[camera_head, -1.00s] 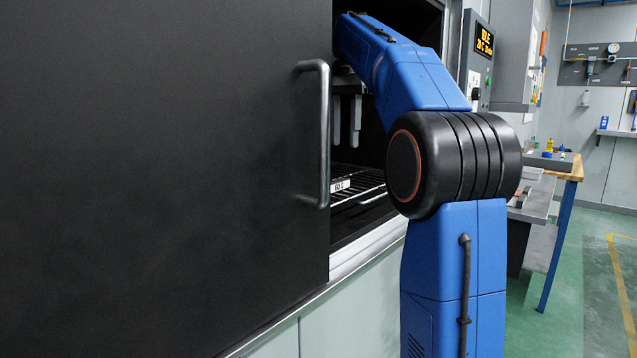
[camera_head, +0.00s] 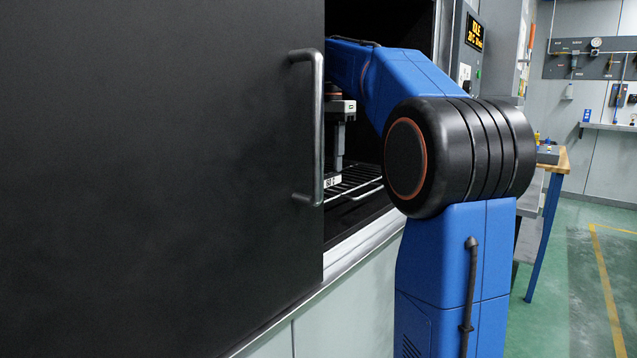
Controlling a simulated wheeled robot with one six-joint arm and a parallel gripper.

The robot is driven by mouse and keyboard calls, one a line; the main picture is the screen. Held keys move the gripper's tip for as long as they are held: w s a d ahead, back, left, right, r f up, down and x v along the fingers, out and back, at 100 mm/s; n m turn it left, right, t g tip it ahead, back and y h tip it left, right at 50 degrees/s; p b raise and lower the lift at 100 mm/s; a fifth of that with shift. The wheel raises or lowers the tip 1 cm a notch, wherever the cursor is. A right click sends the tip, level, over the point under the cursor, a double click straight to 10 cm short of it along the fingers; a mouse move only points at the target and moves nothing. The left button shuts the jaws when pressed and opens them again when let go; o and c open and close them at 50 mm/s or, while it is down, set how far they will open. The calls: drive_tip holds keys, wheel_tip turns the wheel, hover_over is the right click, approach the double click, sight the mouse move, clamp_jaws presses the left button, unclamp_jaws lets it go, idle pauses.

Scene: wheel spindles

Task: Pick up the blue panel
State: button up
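My blue arm reaches through the opening of a dark cabinet, and my gripper (camera_head: 338,155) hangs inside, pointing down above a wire rack (camera_head: 356,182). The gripper is partly cut off by the door edge and handle, and its fingers overlap in this view, so their spacing is unclear. A small white label (camera_head: 333,181) with dark print is at the rack's front, just below the fingers. I see no blue panel inside the cabinet; most of the rack is hidden by the door and my arm.
A large dark door (camera_head: 150,170) with a vertical metal handle (camera_head: 316,130) covers the left side. A control box (camera_head: 470,45) with a lit display stands right of the opening. Farther right are a workbench (camera_head: 553,165) and open green floor (camera_head: 570,270).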

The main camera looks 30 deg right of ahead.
sight(328, 177)
drive_tip(key=shift+a+f, duration=0.2)
drive_tip(key=shift+f, duration=1.7)
clamp_jaws()
drive_tip(key=shift+r, duration=0.1)
